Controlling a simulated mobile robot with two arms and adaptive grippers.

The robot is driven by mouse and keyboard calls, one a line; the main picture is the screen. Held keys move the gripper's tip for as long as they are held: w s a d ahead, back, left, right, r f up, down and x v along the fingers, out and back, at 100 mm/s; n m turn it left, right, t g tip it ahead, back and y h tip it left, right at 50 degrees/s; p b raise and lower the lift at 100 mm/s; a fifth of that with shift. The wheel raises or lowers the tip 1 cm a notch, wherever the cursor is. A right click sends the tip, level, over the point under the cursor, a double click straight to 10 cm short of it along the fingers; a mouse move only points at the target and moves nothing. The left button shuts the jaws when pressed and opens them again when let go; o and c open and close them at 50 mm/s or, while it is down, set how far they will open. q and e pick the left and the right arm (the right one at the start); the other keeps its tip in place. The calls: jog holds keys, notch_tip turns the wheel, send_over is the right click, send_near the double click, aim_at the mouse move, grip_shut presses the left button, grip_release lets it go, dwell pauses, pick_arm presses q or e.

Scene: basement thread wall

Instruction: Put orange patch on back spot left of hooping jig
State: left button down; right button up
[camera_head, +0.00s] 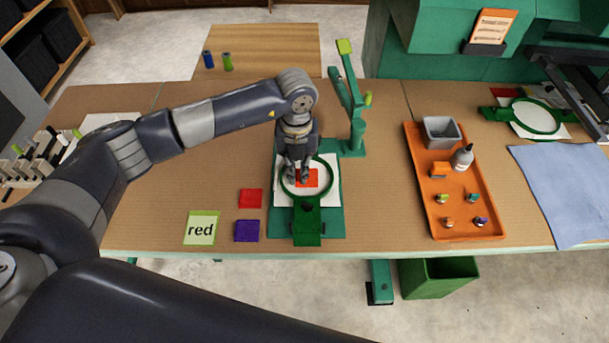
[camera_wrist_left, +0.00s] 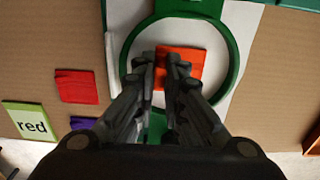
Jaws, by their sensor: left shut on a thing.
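The orange patch (camera_head: 313,178) lies inside the green hoop (camera_head: 332,181) of the hooping jig (camera_head: 336,222), over white cloth. My left gripper (camera_head: 299,178) reaches down into the hoop and is shut on the patch. In the left wrist view the fingertips (camera_wrist_left: 160,56) meet at the orange patch (camera_wrist_left: 188,68), partly covering it. I cannot tell whether the patch is lifted off the cloth. Left of the jig, a red patch (camera_head: 251,198) lies behind a purple patch (camera_head: 247,231). My right gripper is not in view.
A card reading "red" (camera_head: 202,228) lies left of the patches. The table behind the red patch (camera_head: 245,165) looks bare. The jig's green post (camera_head: 357,110) stands behind the hoop. An orange tray (camera_head: 424,205) with a grey bin and bottle is to the right.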

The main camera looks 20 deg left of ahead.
aim_at(298, 175)
pick_arm(q)
jog(key=shift+r+p, duration=1.5)
jog(key=shift+r, duration=1.05)
